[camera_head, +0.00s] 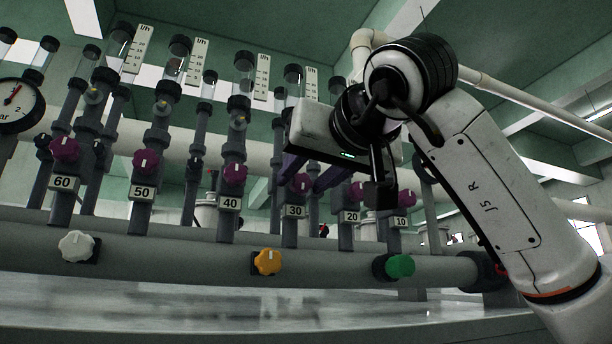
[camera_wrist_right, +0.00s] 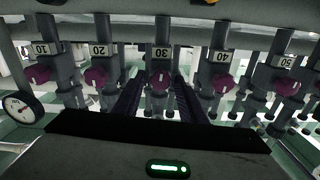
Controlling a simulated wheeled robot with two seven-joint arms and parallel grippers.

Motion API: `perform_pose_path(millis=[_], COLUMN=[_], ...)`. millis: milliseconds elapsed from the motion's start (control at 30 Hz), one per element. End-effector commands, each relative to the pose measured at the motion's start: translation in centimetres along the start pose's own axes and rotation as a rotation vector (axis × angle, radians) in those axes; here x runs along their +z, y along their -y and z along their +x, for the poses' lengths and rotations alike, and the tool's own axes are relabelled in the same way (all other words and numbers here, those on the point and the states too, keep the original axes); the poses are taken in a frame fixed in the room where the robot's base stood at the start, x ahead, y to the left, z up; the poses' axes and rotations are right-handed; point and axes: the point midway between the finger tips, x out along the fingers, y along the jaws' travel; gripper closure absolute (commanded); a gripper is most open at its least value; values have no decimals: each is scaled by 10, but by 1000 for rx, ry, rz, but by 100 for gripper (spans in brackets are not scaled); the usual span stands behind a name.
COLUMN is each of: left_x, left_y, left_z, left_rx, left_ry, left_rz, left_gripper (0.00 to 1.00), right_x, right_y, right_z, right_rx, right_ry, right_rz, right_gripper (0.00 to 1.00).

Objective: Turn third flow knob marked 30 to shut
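The purple knob marked 30 (camera_head: 302,183) sits on its valve above the label 30 (camera_head: 295,211). Its white pointer line looks about upright. My right gripper (camera_head: 311,172) reaches in from the right, and its dark fingers come close to this knob. In the right wrist view, which is upside down, the knob marked 30 (camera_wrist_right: 161,79) shows between the two spread fingers of the gripper (camera_wrist_right: 157,92). A gap shows on each side of the knob, so the gripper looks open. Whether the fingertips reach around the knob is unclear. My left gripper is out of view.
Similar purple knobs flank it: 40 (camera_head: 235,173) on the left and 20 (camera_head: 357,191) on the right, close to the fingers. White (camera_head: 76,246), orange (camera_head: 267,262) and green (camera_head: 400,266) knobs sit on the lower pipe. A gauge (camera_head: 17,105) is at far left.

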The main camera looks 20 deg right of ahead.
Motion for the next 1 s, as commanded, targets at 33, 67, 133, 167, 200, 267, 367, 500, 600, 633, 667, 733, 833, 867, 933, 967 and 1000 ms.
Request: perform_pose_path(millis=[33,67,133,167,200,267,367,500,600,633,667,733,833,867,933,967,1000], left_x=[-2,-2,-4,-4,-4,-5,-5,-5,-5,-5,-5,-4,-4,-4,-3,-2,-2], left_y=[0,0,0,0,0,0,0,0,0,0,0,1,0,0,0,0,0], left_z=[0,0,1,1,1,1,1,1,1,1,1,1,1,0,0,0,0], left_rx=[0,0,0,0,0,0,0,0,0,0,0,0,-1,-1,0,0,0], left_ry=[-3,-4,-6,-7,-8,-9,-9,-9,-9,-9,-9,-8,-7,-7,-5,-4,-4], left_rz=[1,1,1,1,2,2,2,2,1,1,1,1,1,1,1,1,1], left_gripper=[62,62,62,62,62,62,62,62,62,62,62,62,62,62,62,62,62], right_x=[0,0,0,0,0,0,0,0,0,0,0,0,0,0,0,0,0], right_y=[0,0,0,0,0,0,0,-1,-1,-1,-2,-2,-2,-2,-2,-2,-2], right_z=[0,0,0,0,0,0,0,0,-1,-1,-1,0,-1,-1,-1,-1,-1], right_rx=[0,0,0,0,0,0,0,1,2,2,2,2,1,1,2,1,2], right_ry=[0,0,0,0,0,0,0,0,0,0,0,1,0,0,0,0,1], right_rz=[0,0,0,0,0,1,8,42,89,107,126,177,262,290,355,384,422], right_gripper=[72,77,89,94,97,97,97,96,96,96,96,96,96,96,96,96,96])
